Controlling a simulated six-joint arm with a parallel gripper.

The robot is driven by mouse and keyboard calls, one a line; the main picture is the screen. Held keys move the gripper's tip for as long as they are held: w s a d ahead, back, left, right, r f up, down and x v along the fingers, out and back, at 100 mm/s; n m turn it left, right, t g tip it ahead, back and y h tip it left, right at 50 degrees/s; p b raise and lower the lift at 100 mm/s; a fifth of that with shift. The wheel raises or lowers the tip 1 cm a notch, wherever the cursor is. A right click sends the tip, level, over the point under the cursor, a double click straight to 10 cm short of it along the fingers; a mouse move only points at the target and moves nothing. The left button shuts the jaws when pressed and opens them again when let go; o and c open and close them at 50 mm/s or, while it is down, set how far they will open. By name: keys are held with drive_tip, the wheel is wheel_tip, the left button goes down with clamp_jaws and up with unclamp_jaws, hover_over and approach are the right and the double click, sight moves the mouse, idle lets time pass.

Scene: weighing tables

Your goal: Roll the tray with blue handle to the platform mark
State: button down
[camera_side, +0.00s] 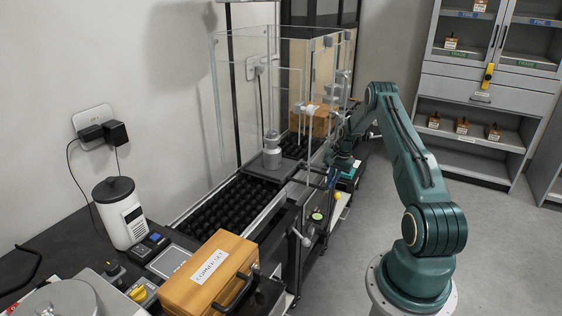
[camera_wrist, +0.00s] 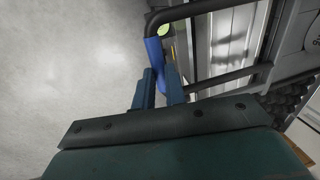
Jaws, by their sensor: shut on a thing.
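A dark tray (camera_side: 252,165) sits on the black rollers inside the clear enclosure in the side view, with a grey metal weight (camera_side: 272,150) standing upright on it. A dark bar handle with a blue grip (camera_wrist: 154,50) shows in the wrist view, and it runs between my fingers. My gripper (camera_wrist: 161,80) is shut on this blue handle. In the side view my gripper (camera_side: 328,172) is at the tray's right side, at the enclosure's open edge, and its fingers are hard to make out there. I cannot make out the platform mark.
Black rollers (camera_side: 218,208) run along the bench on both sides of the tray. Clear panels (camera_side: 245,100) stand around it. A wooden case (camera_side: 208,275) lies in front, and another wooden box (camera_side: 315,120) stands behind.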

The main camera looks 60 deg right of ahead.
drive_tip(key=shift+d, duration=2.3)
drive_tip(key=c, duration=1.5)
unclamp_jaws()
drive_tip(key=shift+o, duration=0.2)
drive_tip(key=shift+a, duration=0.25)
